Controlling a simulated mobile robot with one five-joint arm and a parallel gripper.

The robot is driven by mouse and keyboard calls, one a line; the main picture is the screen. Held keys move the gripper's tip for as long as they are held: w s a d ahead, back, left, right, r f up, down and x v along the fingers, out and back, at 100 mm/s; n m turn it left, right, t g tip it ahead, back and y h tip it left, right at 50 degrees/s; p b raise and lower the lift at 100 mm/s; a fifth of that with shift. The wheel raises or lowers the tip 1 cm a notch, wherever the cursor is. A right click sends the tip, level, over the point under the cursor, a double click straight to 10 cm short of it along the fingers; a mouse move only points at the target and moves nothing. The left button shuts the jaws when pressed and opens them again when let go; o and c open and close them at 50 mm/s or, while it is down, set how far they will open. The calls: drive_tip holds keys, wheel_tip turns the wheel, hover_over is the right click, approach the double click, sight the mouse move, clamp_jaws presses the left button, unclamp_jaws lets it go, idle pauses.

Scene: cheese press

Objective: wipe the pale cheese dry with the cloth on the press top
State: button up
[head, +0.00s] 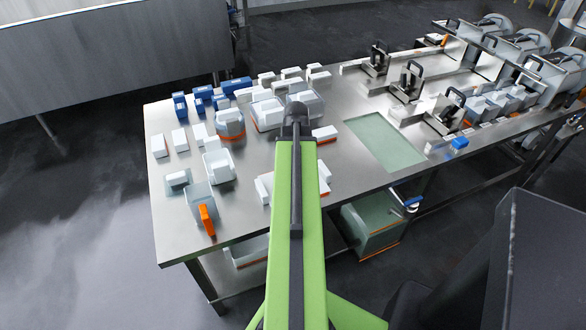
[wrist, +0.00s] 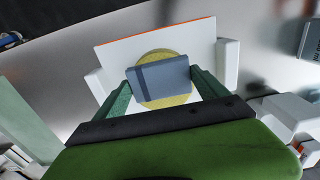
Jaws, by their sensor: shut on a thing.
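In the wrist view my gripper (wrist: 162,88) is shut on a blue-grey cloth (wrist: 160,78) with a darker stripe, held between its two green fingers. The pale yellow round cheese (wrist: 165,53) lies below the cloth, which hides its middle; its rim shows above and below. I cannot tell whether cloth and cheese touch. The cheese is on a white tray (wrist: 120,52) with raised side blocks and an orange edge. In the head view my green arm hides the gripper, cloth and cheese; the tray's side (head: 263,188) shows left of the arm.
The steel table (head: 245,222) carries several white blocks (head: 180,140), grey-white containers (head: 229,122) and blue blocks (head: 236,86). A pale green panel (head: 385,142) lies right of my arm. Black-handled presses (head: 407,85) stand beyond it. Bare steel shows at the front left.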

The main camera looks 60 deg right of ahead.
idle(1.5)
drive_tip(key=shift+w+d+r, duration=0.1)
drive_tip(key=shift+w+d, duration=0.45)
drive_tip(key=shift+w, duration=0.2)
drive_tip(key=shift+w+d, duration=0.5)
drive_tip(key=shift+w, duration=0.2)
drive_tip(key=shift+s+a, duration=0.1)
drive_tip(key=shift+s+a, duration=0.5)
drive_tip(key=shift+s, duration=0.2)
drive_tip(key=shift+s+a, duration=0.5)
drive_tip(key=shift+s, duration=0.2)
